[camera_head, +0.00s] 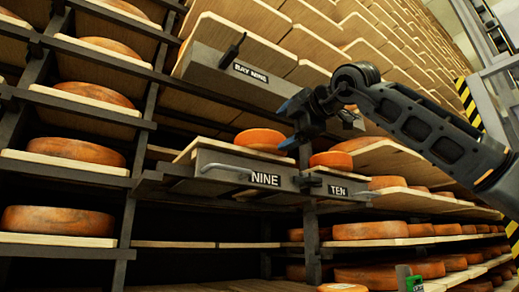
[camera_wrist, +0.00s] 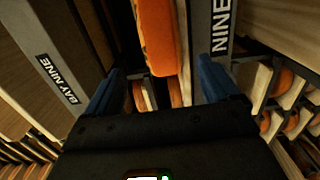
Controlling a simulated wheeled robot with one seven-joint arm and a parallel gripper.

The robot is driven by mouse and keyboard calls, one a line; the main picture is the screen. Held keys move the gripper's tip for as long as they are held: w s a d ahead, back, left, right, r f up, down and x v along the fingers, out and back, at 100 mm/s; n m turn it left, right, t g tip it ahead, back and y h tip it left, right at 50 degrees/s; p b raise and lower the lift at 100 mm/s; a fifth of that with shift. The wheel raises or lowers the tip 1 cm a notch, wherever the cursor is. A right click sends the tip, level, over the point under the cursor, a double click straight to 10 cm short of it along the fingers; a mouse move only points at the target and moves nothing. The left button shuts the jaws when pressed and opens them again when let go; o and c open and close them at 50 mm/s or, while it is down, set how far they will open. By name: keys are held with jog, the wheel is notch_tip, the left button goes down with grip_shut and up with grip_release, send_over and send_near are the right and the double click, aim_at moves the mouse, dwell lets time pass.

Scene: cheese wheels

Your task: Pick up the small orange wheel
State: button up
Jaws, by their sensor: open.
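A small orange wheel (camera_head: 260,138) lies flat on the pale board of the pulled-out shelf marked NINE (camera_head: 240,172). In the wrist view the orange wheel (camera_wrist: 158,38) shows edge-on at the top middle, ahead of the gap between my fingers. My gripper (camera_head: 285,125) is open and empty, just to the right of the wheel in the head view. Its two blue fingers (camera_wrist: 160,88) are spread wide in the wrist view. I see no contact with the wheel. Part of the wheel is cut off by the wrist view's top edge.
Another orange wheel (camera_head: 331,160) sits to the right, by the TEN label (camera_head: 338,190). The BAY NINE drawer front (camera_head: 240,75) juts out above the wheel. Larger cheese wheels (camera_head: 58,220) fill racks around. A dark upright (camera_head: 125,190) stands at left.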

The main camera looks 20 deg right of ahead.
aim_at(273, 136)
jog(key=p+x, duration=0.3)
jog(key=x, duration=0.3)
jog(key=shift+w+a+f+p, duration=0.1)
jog(key=shift+w+f+p, duration=0.1)
jog(key=shift+w+p, duration=0.35)
jog(key=shift+w, duration=0.1)
jog(key=shift+c, duration=0.2)
grip_shut()
jog(key=shift+r, duration=0.15)
